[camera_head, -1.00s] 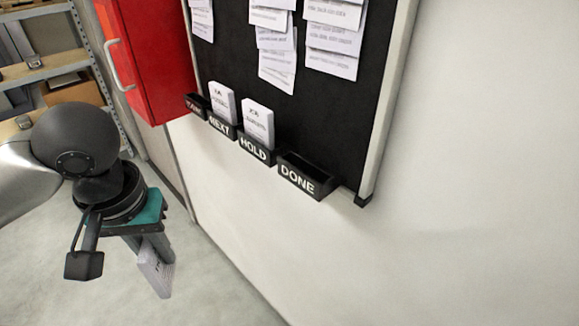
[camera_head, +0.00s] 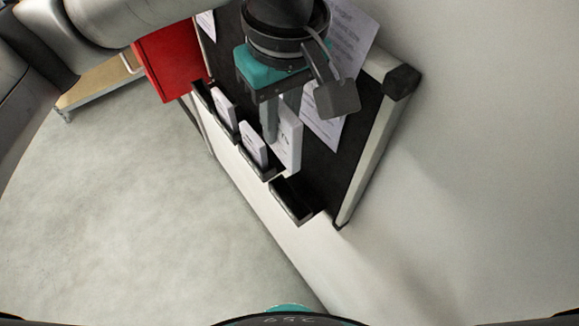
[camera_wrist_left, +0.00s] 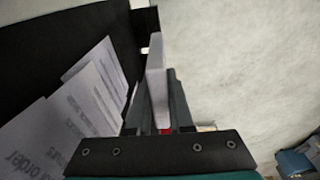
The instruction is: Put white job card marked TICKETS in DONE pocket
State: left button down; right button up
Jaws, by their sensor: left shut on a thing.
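My left gripper (camera_head: 282,118) is shut on a white job card (camera_head: 291,142), held upright in front of the board; its marking is not readable. In the left wrist view the card (camera_wrist_left: 156,80) stands edge-on between the fingers of the left gripper (camera_wrist_left: 158,98). The DONE pocket (camera_head: 293,203) is the black, empty pocket at the board's lower right corner. The gripper and card are above it and a little to its left in the head view, apart from it. The right gripper is not in view.
The HOLD pocket (camera_head: 262,171) holds a white card (camera_head: 253,144). The NEXT pocket (camera_head: 224,127) holds another card (camera_head: 224,108). Paper sheets (camera_head: 335,115) hang on the black board (camera_head: 325,165). A red cabinet (camera_head: 172,62) is at the left. Open floor lies below.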

pick_arm(q)
jog(key=shift+n, duration=0.3)
jog(key=f+b, duration=0.1)
jog(key=f, duration=0.4)
jog(key=f+b, duration=0.1)
jog(key=f, duration=0.5)
jog(key=d+f+b, duration=0.1)
jog(key=f, duration=0.5)
jog(key=shift+w, duration=0.25)
jog(key=shift+f, duration=0.3)
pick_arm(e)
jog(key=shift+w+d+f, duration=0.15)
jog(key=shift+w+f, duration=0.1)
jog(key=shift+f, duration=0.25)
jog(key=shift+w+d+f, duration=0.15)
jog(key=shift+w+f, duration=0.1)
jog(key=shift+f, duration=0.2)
pick_arm(q)
jog(key=shift+f, duration=0.1)
jog(key=c, duration=0.8)
grip_release()
